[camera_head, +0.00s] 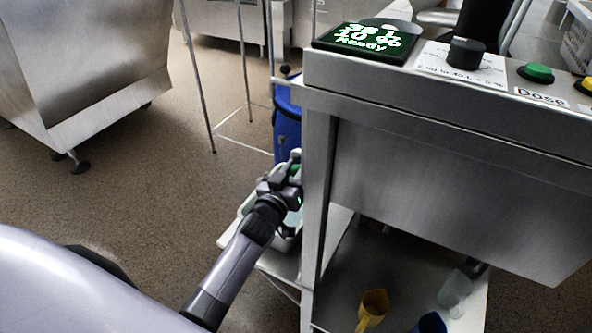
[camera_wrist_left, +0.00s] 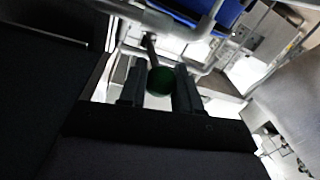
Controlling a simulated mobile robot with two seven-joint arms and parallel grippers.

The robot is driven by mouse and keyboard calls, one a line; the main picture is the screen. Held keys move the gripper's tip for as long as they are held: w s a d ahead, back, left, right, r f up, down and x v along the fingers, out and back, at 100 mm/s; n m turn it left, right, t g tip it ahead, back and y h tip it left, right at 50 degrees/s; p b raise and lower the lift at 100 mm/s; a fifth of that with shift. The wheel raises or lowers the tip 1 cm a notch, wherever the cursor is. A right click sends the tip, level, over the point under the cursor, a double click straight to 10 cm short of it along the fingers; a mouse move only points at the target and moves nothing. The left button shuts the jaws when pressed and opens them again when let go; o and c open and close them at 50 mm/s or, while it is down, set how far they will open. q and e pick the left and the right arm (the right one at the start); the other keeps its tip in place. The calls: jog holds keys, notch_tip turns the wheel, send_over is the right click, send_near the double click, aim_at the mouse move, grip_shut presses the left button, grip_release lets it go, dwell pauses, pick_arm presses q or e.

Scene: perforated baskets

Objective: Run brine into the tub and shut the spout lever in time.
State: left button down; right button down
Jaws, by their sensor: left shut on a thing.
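My left gripper (camera_head: 293,175) reaches in from the left to the spout beside the steel cabinet. In the left wrist view the gripper (camera_wrist_left: 159,84) has its two fingers on either side of a dark green ball knob (camera_wrist_left: 160,80) on a dark stem, the spout lever. It is shut on this knob. A bit of green also shows at the fingers in the head view (camera_head: 295,168). A pale tub (camera_head: 246,206) stands below on a light shelf, partly hidden by my arm. Its brine level cannot be made out. My right gripper is not in view.
A blue barrel (camera_head: 287,128) stands behind the spout. Scoops, one yellow (camera_head: 373,308), lie below.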

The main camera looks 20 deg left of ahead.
pick_arm(q)
jog(key=c, duration=0.8)
grip_release()
jog(key=shift+s, duration=0.1)
jog(key=shift+s, duration=0.25)
jog(key=s+p, duration=0.1)
jog(key=s, duration=0.4)
jog(key=shift+s+p, duration=0.2)
jog(key=shift+p, duration=0.15)
jog(key=shift+s, duration=0.55)
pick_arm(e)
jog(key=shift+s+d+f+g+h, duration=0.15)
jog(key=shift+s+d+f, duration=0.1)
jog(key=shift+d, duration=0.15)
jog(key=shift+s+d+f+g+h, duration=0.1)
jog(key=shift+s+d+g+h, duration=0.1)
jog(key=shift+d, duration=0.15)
